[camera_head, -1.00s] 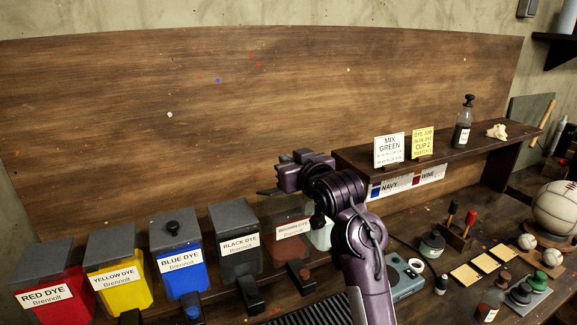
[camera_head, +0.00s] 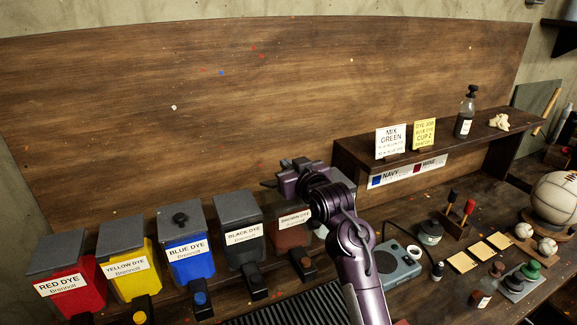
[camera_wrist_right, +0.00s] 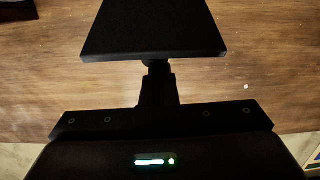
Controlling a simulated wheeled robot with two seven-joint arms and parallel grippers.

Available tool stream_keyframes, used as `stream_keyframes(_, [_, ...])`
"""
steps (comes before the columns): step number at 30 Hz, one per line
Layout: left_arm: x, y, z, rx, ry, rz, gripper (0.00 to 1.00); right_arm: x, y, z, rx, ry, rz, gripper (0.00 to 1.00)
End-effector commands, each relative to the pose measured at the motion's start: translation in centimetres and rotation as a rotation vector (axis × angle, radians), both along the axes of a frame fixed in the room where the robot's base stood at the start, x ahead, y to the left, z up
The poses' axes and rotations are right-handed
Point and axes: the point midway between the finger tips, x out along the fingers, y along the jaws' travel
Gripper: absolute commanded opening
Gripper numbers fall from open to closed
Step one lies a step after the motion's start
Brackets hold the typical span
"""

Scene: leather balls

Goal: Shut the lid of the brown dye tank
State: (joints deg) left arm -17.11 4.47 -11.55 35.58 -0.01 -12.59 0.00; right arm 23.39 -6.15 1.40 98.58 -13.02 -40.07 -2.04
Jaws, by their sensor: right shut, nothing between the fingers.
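The brown dye tank (camera_head: 290,237) stands at the right end of the row of dye tanks, with a white label on its front. My right gripper (camera_head: 270,184) is shut and empty, over the top of this tank. The gripper and forearm hide most of the tank's lid, so the head view does not show its angle. In the right wrist view, a dark flat panel (camera_wrist_right: 153,30), which looks like the lid, lies just beyond the shut fingertips (camera_wrist_right: 156,68). I cannot tell whether they touch it. My left gripper is not in view.
The black (camera_head: 238,240), blue (camera_head: 187,262), yellow (camera_head: 130,280) and red (camera_head: 75,290) dye tanks stand to the left with grey lids down. A wooden shelf (camera_head: 450,150) stands to the right, and a grey-blue device (camera_head: 398,268) sits below it. The backboard (camera_head: 200,120) rises behind.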

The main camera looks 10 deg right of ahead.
Motion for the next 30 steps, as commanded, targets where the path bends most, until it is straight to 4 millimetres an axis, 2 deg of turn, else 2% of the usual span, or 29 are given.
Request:
stream_keyframes(13, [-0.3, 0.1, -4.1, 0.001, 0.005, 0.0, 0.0, -0.6, -0.1, -1.3, 0.027, -0.142, -0.001, 0.0])
stream_keyframes(19, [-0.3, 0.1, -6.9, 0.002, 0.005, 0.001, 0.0, -1.2, -0.2, -2.2, 0.051, -0.266, 0.0, 0.0])
stream_keyframes(26, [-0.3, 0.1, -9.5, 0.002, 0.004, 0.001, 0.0, -2.1, -0.4, -3.1, 0.049, -0.259, 0.0, 0.0])
stream_keyframes(30, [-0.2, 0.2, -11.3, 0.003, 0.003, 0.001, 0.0, -2.5, -0.5, -4.4, 0.064, -0.333, 0.0, 0.0])
